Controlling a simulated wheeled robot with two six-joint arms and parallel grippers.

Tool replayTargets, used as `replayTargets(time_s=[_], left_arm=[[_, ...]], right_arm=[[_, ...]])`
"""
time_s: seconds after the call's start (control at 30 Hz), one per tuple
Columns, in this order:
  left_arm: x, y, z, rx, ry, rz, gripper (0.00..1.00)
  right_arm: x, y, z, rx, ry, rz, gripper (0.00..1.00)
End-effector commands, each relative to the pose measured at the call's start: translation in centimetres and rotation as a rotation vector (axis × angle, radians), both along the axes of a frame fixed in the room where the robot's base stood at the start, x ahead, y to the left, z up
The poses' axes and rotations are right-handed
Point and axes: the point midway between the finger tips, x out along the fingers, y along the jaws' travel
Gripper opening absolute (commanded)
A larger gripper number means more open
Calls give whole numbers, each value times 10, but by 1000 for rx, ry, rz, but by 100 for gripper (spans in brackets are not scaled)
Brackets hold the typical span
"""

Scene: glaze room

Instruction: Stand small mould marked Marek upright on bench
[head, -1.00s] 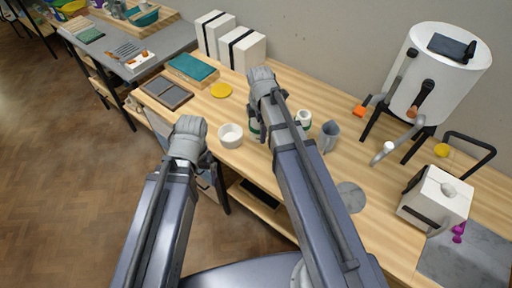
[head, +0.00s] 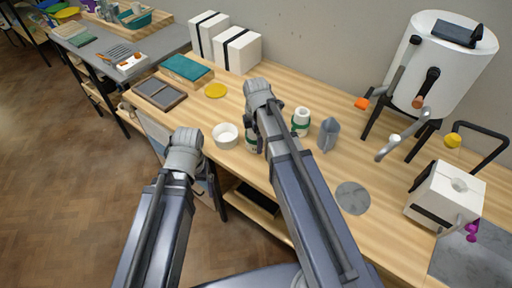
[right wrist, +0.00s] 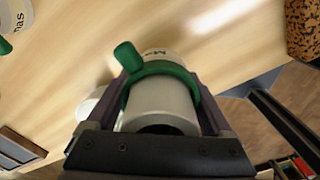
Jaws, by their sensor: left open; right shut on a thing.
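The small mould (right wrist: 163,99) is a white cylinder with a green band, a green knob and a label starting "Ma". My right gripper (right wrist: 161,80) is shut on it around the band. A dark opening faces the wrist camera. In the head view the mould (head: 252,145) is mostly hidden by my right arm; I cannot tell whether it touches the bench (head: 290,160). My left gripper (head: 185,150) is open, near the bench's front edge, its fingers mostly hidden.
A similar mould (head: 300,121) with a green band stands to the right; a label ending "nas" (right wrist: 18,45) shows in the wrist view. A white bowl (head: 226,135), a grey jug (head: 328,134) and a grey disc (head: 352,197) are nearby. Bare bench lies between jug and disc.

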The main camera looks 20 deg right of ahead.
Motion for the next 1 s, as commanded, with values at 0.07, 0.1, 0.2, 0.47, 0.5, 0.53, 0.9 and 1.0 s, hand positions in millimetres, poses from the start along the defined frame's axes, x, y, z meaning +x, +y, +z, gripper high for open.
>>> replayTargets(time_s=[0.07,0.1,0.2,0.47,0.5,0.53,0.9,1.0], left_arm=[[0,0,-11,0,0,0,100],[0,0,-16,0,0,0,100],[0,0,-29,0,0,0,100],[0,0,-34,0,0,0,100],[0,0,-34,0,0,0,100],[0,0,-34,0,0,0,100],[0,0,-37,0,0,0,100],[0,0,-37,0,0,0,100]], right_arm=[[0,0,-11,0,0,0,8],[0,0,-16,0,0,0,8],[0,0,-29,0,0,0,8],[0,0,-34,0,0,0,8],[0,0,-34,0,0,0,8],[0,0,-34,0,0,0,8],[0,0,-37,0,0,0,100],[0,0,-37,0,0,0,100]])
